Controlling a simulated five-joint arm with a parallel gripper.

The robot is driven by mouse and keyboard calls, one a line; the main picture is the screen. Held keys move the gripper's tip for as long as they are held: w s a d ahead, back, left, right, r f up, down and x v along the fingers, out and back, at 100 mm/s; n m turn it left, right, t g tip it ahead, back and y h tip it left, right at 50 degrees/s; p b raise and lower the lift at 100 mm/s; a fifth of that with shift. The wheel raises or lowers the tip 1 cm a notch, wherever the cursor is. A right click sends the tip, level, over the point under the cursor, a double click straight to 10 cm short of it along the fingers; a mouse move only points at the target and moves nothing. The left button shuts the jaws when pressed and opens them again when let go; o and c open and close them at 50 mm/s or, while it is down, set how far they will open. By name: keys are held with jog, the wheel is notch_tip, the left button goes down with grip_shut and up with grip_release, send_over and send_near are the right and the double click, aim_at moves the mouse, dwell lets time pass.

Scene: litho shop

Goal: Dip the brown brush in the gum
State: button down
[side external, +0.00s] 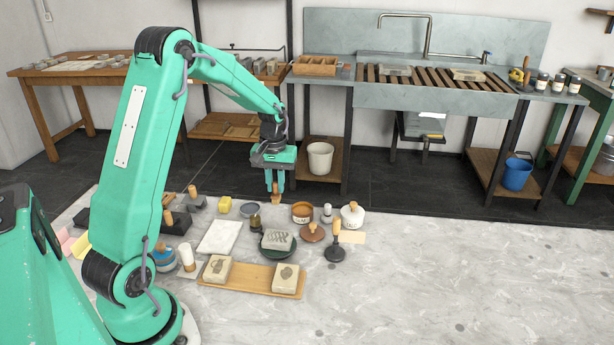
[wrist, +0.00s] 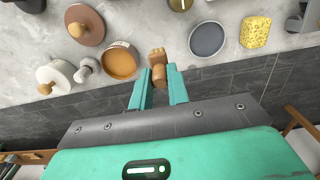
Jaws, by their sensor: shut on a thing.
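My gripper (wrist: 158,79) is shut on the brown brush (wrist: 157,62), a short wooden piece that points down between the fingers. In the side view my gripper (side external: 275,180) holds the brush (side external: 276,197) above the far edge of the work table. An amber-filled round bowl, which looks like the gum (wrist: 120,61), is just left of the brush in the wrist view. It also shows in the side view (side external: 302,208), to the right of the brush. The brush is apart from the bowl. The exact height of the brush is hard to tell.
A grey dish (wrist: 207,39) and a yellow sponge (wrist: 255,32) lie right of the brush in the wrist view. A white lidded pot (side external: 352,215) and a brown knobbed disc (side external: 312,232) stand near the bowl. The table's right side is clear.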

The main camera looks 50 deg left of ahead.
jog(key=shift+d, duration=0.1)
jog(key=w+d+r, duration=0.4)
jog(key=w+d, duration=0.1)
jog(key=shift+r, duration=0.25)
jog(key=shift+f, duration=0.15)
jog(key=shift+f, duration=2.85)
jog(key=shift+f, duration=0.65)
dwell(0.9)
jog(key=shift+r, duration=0.15)
notch_tip(320, 180, up, 7)
dwell(1.1)
